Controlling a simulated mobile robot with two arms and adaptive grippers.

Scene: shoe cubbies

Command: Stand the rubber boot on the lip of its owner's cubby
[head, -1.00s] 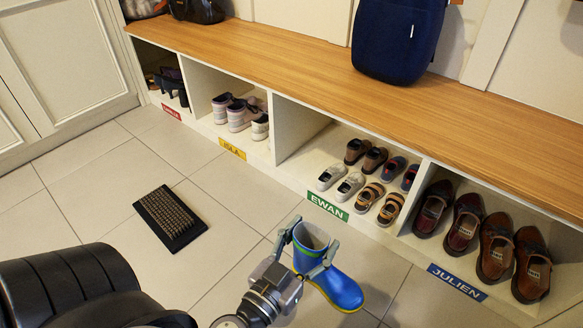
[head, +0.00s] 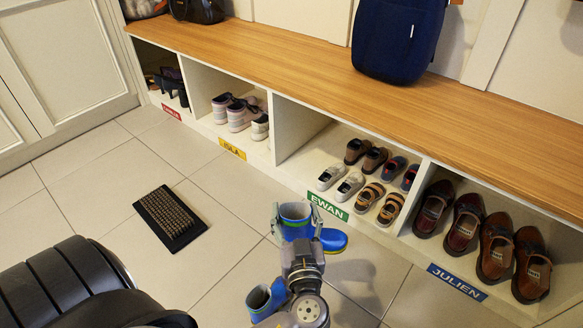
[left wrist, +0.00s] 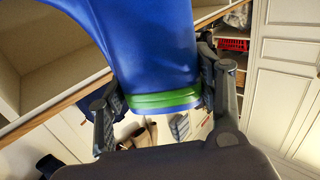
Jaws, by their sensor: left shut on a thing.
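A blue rubber boot (head: 333,241) is upright in my left gripper (head: 297,222), toe to the right, in front of the lip of the cubby with the green EWAN label (head: 327,207). The fingers are shut on its shaft from both sides. The left wrist view shows the blue shaft (left wrist: 150,50) with a green band between the fingers. The gripper hides part of the boot, and I cannot tell its height above the floor. A second blue boot (head: 259,299) shows beside my left arm, partly hidden by it. My right gripper is not in view.
EWAN's cubby holds several shoes (head: 351,186) near its front edge. Cubbies labelled ISLA (head: 232,149) and JULIEN (head: 456,282) flank it, both with shoes. A wooden bench top (head: 300,75) overhangs them. A dark brush mat (head: 170,219) lies on the tiles; floor around it is clear.

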